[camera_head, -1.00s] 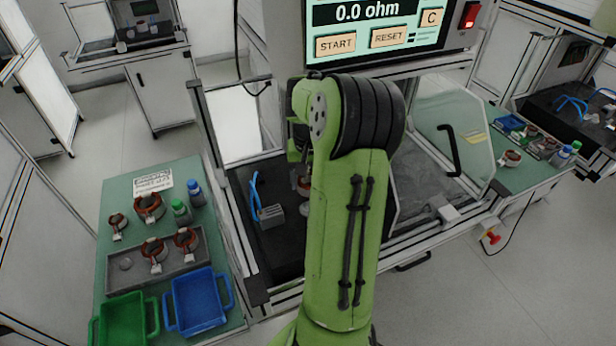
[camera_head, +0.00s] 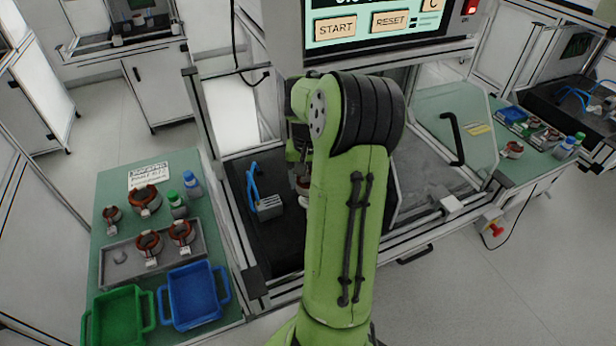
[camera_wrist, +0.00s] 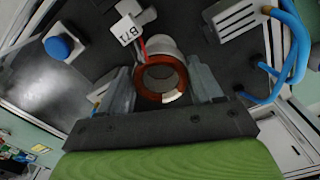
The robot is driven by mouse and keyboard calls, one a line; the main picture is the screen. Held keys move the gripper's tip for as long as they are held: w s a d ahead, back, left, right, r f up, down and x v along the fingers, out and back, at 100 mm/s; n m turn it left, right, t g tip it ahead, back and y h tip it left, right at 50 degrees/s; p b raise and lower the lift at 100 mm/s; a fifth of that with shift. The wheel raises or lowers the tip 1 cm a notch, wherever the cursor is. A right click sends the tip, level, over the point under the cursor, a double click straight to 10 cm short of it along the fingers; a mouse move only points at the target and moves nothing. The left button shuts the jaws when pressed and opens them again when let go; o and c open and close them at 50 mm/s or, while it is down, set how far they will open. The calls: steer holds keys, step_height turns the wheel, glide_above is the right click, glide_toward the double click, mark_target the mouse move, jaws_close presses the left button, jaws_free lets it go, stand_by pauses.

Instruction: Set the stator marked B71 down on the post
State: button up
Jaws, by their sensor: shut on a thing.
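The stator marked B71 (camera_wrist: 162,80) is a ring with copper windings and a pale body. In the wrist view it sits between the two fingers of my gripper (camera_wrist: 164,90), which is shut on it. Its white tag (camera_wrist: 127,30) reads B71 and hangs by a red lead on the far side. The stator is over the dark bed of the test station. In the head view my arm hides most of the gripper and stator. I cannot make out the post in either view; the stator or my arm may cover it.
A grey terminal block (camera_head: 268,207) with blue cables stands left of my arm on the dark bed. A blue knob (camera_wrist: 60,46) shows in the wrist view. The side table (camera_head: 112,226) holds a tray with stators, bottles, a green bin (camera_head: 117,318) and a blue bin (camera_head: 193,296).

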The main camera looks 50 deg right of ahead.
steer(key=shift+f, duration=0.1)
steer(key=shift+f+b, duration=0.95)
steer(key=shift+f, duration=0.2)
steer(key=shift+f, duration=0.15)
steer(key=shift+f+b, duration=0.35)
steer(key=o, duration=1.4)
